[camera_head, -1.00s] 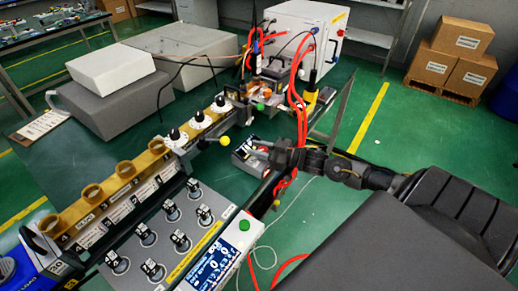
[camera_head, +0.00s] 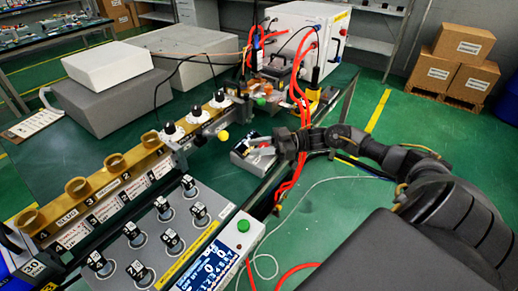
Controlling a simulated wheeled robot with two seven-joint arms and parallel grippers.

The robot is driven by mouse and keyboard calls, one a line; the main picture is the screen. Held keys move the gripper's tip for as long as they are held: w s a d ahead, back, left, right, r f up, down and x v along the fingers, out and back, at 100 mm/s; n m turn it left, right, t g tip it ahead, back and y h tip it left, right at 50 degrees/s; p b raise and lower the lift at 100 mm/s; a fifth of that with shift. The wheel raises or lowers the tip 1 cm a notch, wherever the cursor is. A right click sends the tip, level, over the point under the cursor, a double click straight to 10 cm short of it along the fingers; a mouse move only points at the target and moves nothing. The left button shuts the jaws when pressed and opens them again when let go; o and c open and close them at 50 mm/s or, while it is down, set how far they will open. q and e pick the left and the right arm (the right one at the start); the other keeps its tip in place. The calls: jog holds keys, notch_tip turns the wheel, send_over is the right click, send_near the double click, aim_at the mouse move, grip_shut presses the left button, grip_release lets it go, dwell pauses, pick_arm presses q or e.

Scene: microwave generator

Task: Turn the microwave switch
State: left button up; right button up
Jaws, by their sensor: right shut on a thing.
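A small grey switch box (camera_head: 240,160) with a dark top face sits on the green table near its right edge. My right gripper (camera_head: 262,146) reaches it from the right, with its fingertips at the top of the box. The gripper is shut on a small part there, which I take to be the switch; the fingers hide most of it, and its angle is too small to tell. A bit of red shows beside the fingertips. My left gripper is not in view.
A white generator cabinet (camera_head: 307,40) with red hoses (camera_head: 297,95) stands behind. A rail with round holders (camera_head: 78,187) and a grey panel of black knobs (camera_head: 165,237) lie left of the box. A yellow ball knob (camera_head: 223,135) is close by the gripper.

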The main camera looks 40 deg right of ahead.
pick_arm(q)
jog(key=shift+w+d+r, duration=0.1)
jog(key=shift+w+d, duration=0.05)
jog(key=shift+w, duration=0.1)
pick_arm(e)
jog(key=shift+r, duration=0.1)
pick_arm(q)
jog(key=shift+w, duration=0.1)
pick_arm(e)
jog(key=o, duration=1)
jog(key=shift+d, duration=0.1)
jog(key=shift+s+d, duration=0.1)
jog(key=shift+d, duration=0.15)
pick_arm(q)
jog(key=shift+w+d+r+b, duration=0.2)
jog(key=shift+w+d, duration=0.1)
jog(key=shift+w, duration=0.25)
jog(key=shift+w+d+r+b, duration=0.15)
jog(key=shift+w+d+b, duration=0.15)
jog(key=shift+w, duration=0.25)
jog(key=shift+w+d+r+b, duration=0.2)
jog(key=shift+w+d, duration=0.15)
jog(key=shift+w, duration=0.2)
pick_arm(e)
jog(key=shift+v, duration=5.1)
